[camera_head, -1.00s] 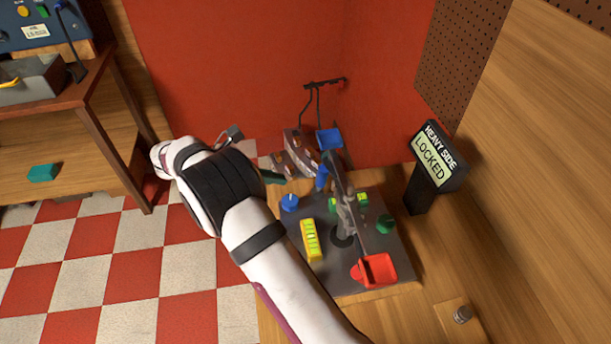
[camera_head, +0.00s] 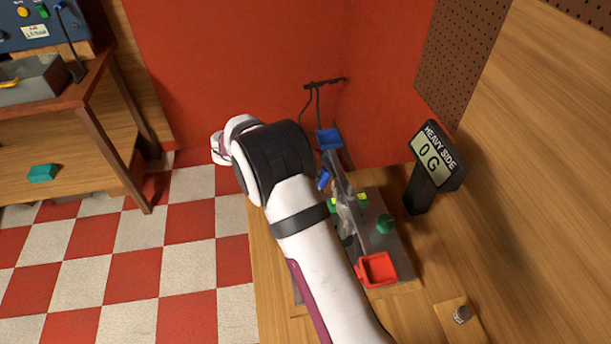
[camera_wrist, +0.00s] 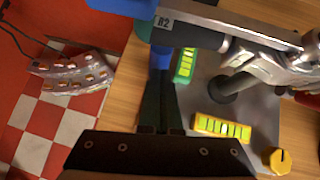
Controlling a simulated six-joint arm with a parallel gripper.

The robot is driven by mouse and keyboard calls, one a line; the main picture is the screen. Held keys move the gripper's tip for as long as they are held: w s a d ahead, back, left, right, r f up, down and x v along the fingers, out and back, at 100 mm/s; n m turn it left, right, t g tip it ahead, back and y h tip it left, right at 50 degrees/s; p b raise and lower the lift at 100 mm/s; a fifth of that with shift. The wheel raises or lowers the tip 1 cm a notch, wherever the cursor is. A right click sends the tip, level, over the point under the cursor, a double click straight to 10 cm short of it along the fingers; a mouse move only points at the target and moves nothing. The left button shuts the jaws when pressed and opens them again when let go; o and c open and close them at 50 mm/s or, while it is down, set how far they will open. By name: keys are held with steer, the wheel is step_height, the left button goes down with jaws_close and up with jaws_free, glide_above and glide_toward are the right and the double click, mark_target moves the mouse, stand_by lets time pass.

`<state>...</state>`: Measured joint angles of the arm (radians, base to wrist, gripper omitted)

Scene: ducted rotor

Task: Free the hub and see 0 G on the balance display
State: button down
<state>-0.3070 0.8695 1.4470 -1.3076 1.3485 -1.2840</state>
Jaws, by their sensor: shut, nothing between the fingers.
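The rotor's grey hub (camera_head: 347,212) sits on the dark base plate (camera_head: 393,243), with a red tray (camera_head: 377,269) at the near end and a blue tray (camera_head: 329,138) at the far end. The head view hides my fingers.
A yellow level vial (camera_wrist: 222,128), a green vial (camera_wrist: 186,65) and a yellow knob (camera_wrist: 277,160) are on the plate. A strip with several round pieces (camera_wrist: 75,70) lies to the left. A green knob (camera_head: 384,223) sits right of the hub.

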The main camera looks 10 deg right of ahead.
steer(key=shift+d+r+y, duration=0.2)
steer(key=shift+d+y, duration=0.6)
steer(key=shift+d, duration=0.45)
steer(key=v, duration=1.3)
steer(key=shift+s+a+r, duration=0.15)
steer(key=shift+a, duration=0.25)
